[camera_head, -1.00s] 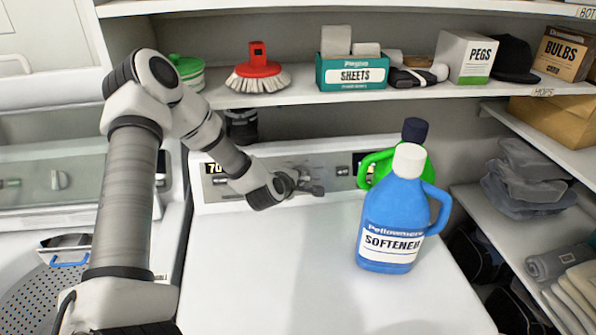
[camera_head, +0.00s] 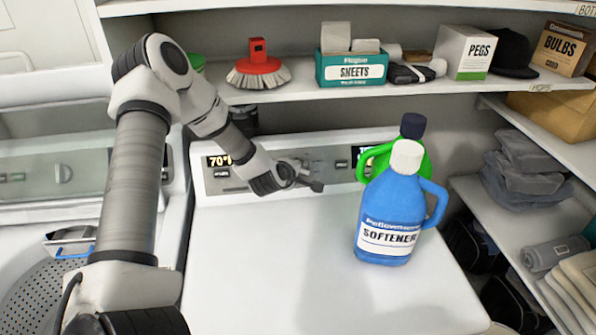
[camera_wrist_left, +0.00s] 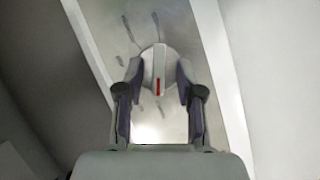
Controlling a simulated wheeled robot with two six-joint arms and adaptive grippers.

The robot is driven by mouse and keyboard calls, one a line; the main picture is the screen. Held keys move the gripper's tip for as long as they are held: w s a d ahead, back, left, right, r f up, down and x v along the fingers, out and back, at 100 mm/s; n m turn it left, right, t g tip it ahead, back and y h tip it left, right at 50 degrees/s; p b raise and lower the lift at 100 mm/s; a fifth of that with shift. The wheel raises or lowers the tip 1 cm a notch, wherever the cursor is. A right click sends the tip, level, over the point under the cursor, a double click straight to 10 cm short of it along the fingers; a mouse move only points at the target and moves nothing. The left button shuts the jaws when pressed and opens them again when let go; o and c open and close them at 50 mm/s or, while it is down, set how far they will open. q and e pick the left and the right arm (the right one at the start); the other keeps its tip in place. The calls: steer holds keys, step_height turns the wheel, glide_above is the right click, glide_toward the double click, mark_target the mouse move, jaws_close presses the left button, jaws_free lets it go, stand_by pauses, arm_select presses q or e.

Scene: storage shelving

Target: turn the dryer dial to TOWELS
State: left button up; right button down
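The dryer dial (camera_wrist_left: 159,60), a pale round knob with a raised grip bar and a red mark, shows in the left wrist view on the grey dryer panel (camera_wrist_left: 182,20). Several dark marks surround it, but their lettering is unreadable. My left gripper (camera_wrist_left: 158,78) is open, with one finger on each side of the dial; I cannot tell whether they touch it. In the head view my left gripper (camera_head: 311,180) is at the panel and mostly covers the dial. My right gripper is not in view.
A blue softener bottle (camera_head: 388,215) and a green bottle (camera_head: 376,160) stand on the dryer top (camera_head: 290,270), right of my left gripper. A shelf above holds a red brush (camera_head: 258,68) and a sheets box (camera_head: 352,70). The front left of the dryer top is clear.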

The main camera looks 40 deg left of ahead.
arm_select(q)
steer(key=v, duration=1.2)
steer(key=shift+d, duration=0.15)
